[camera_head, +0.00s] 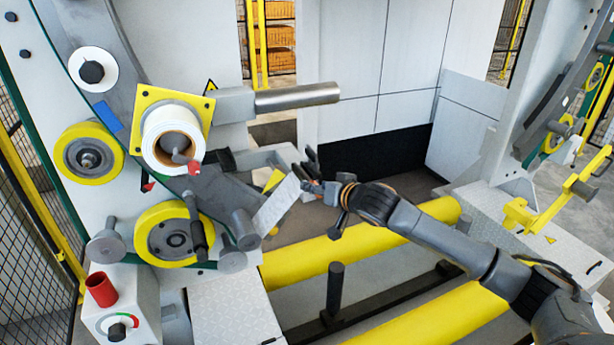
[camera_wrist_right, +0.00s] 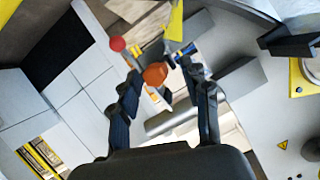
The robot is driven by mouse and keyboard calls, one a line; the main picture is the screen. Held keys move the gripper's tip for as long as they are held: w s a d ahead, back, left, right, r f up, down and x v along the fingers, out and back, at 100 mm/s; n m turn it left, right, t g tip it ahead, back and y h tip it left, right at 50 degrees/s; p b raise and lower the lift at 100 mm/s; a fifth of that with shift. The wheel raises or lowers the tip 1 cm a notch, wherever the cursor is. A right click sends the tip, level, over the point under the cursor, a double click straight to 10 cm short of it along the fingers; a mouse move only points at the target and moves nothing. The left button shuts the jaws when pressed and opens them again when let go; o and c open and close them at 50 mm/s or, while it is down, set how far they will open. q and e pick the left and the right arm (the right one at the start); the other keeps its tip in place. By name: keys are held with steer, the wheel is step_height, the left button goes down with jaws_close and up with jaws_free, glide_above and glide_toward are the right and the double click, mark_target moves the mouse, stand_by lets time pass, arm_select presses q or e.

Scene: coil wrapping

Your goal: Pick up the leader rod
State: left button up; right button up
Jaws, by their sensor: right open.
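I cannot clearly identify the leader rod. In the head view a small rod-like piece with a red tip (camera_head: 193,168) sticks out at the white roll (camera_head: 168,135) on the yellow plate. My right gripper (camera_head: 308,165) is in the middle of the head view, right of that piece and apart from it. In the right wrist view my right gripper (camera_wrist_right: 160,72) is open. An orange piece (camera_wrist_right: 155,74) shows between its fingertips, and a red ball (camera_wrist_right: 117,44) shows beyond; contact cannot be told. My left gripper is not in view.
A grey cylinder (camera_head: 297,97) projects right from the machine above my right gripper. A tilted patterned plate (camera_head: 276,203) is close left of it. Yellow bars (camera_head: 350,245) and a dark upright post (camera_head: 334,288) lie below. A red cup (camera_head: 102,288) stands lower left.

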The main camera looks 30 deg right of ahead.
jaws_close()
steer(key=shift+r, duration=0.1)
steer(key=shift+r+b, duration=0.6)
steer(key=shift+r, duration=0.05)
steer(key=s+a+r+b, duration=0.5)
steer(key=s+a+r, duration=0.1)
steer(key=s+r, duration=0.5)
steer(key=shift+s+a+r, duration=0.2)
steer(key=shift+s+r, duration=0.1)
steer(key=shift+s, duration=0.5)
